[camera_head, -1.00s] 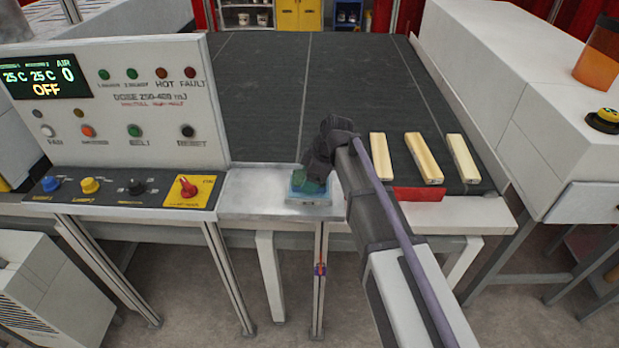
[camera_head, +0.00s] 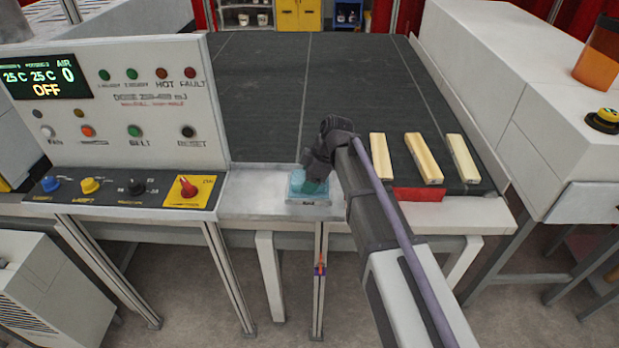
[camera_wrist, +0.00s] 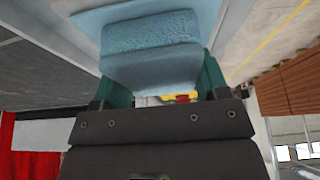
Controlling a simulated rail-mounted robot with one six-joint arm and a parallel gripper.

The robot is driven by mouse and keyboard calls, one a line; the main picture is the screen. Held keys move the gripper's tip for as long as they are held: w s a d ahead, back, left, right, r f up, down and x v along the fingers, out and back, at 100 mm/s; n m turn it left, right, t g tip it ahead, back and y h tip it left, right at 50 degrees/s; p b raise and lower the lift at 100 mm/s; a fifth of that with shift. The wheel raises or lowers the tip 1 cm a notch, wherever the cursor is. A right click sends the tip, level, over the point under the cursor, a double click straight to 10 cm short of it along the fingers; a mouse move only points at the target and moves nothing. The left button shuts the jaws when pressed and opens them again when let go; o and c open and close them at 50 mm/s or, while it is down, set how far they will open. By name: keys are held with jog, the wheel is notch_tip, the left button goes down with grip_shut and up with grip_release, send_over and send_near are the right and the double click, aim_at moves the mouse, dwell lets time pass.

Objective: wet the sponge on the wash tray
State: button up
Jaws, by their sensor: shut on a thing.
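In the head view my gripper (camera_head: 315,186) points down at the wash tray (camera_head: 295,198), a small light-blue tray on the metal ledge right of the control panel. In the wrist view my gripper (camera_wrist: 158,88) has its green fingers shut on a blue sponge (camera_wrist: 150,50). The sponge is at the tray, whose pale blue surface (camera_wrist: 88,18) shows behind it. I cannot tell whether the sponge touches the tray's bottom or any water. In the head view the gripper and arm mostly hide the sponge.
Several pale wooden strips (camera_head: 423,158) lie on the dark belt (camera_head: 265,95) to the right, near a red plate (camera_head: 419,194). The control panel (camera_head: 120,105) stands close on the left. A white cabinet (camera_head: 530,120) with an orange container (camera_head: 598,55) is on the right.

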jog(key=shift+r+p, duration=3.55)
jog(key=shift+f, duration=0.1)
